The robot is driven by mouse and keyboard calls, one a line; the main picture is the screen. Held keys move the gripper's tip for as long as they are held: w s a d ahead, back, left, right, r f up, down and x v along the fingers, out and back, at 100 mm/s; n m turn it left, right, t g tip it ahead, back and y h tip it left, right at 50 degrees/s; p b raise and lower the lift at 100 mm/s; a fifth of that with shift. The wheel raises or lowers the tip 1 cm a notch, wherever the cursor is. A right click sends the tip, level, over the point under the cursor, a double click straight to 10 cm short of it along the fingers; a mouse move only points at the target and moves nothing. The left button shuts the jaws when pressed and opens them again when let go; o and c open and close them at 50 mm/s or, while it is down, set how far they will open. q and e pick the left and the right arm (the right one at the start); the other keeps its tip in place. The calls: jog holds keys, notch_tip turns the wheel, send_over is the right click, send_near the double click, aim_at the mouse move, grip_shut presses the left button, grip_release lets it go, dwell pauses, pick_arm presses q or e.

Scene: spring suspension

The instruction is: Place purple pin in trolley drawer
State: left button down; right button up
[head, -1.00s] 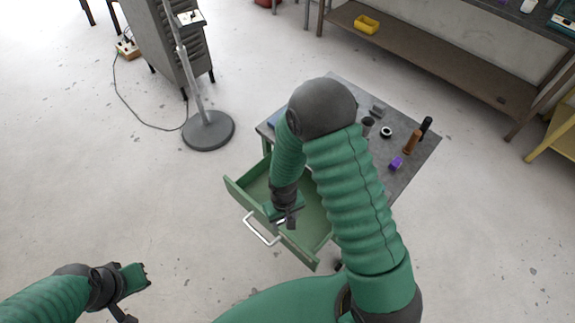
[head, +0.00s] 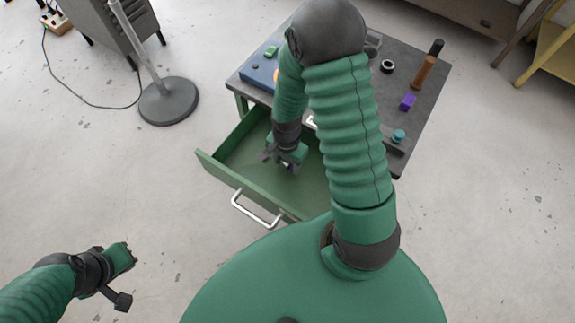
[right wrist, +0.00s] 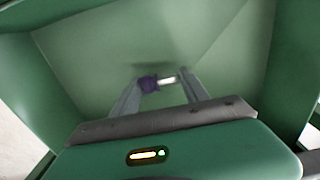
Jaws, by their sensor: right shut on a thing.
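The purple pin shows in the right wrist view as a purple head (right wrist: 148,84) with a short pale shaft (right wrist: 167,80). My right gripper (right wrist: 158,82) is shut on it. In the head view that gripper (head: 290,166) points down inside the open green trolley drawer (head: 238,178); the pin is barely visible there. The drawer's inner floor and walls surround the pin in the wrist view; I cannot tell whether the pin touches the floor. My left gripper (head: 128,250) is away at the lower left, its jaws too unclear to read.
A blue tray (head: 258,76) is partly behind my arm.

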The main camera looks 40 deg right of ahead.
jog(key=shift+s+f, duration=0.1)
jog(key=shift+f, duration=0.75)
jog(key=o, duration=1.5)
jog(key=shift+f, duration=0.1)
